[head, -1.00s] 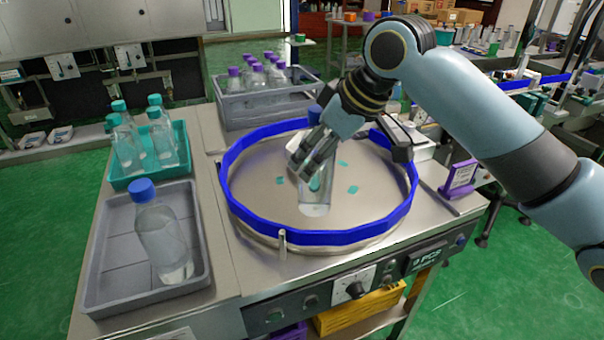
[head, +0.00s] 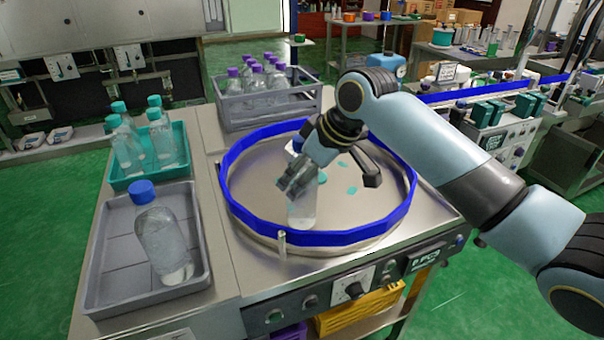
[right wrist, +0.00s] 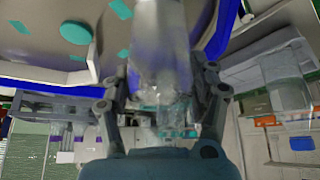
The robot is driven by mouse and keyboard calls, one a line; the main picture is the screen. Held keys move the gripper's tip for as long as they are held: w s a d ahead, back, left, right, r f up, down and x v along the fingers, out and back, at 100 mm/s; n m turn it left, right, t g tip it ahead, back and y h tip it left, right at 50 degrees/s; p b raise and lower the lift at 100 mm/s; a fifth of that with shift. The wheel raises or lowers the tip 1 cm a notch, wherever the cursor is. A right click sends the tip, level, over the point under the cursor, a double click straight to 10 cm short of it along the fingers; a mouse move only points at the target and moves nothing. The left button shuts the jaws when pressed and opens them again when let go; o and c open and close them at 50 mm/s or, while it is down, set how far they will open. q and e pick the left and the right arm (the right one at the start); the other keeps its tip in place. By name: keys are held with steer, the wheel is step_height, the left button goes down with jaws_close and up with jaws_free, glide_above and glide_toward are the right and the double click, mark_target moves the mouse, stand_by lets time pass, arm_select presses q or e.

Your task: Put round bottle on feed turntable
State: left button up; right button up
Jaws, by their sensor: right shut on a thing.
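The feed turntable (head: 250,190) is a round steel disc with a blue rim, in the middle of the head view. My right gripper (head: 297,184) is over it, shut on a clear round bottle (head: 303,210). The bottle's lower part shows below the fingers, inside the rim near the front. I cannot tell whether its base touches the disc. The gripper hides most of its upper part. In the right wrist view the bottle (right wrist: 160,45) is between the two fingers (right wrist: 163,95). My left gripper is out of view.
A grey tray (head: 100,270) at left holds another clear bottle with a blue cap (head: 163,240). Behind it, a teal tray (head: 125,182) holds teal-capped bottles. A grey crate (head: 240,115) holds purple-capped bottles.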

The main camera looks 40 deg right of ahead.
steer(key=o, duration=1.4)
steer(key=shift+o, duration=1.4)
steer(key=v, duration=1.2)
steer(key=shift+p, duration=0.3)
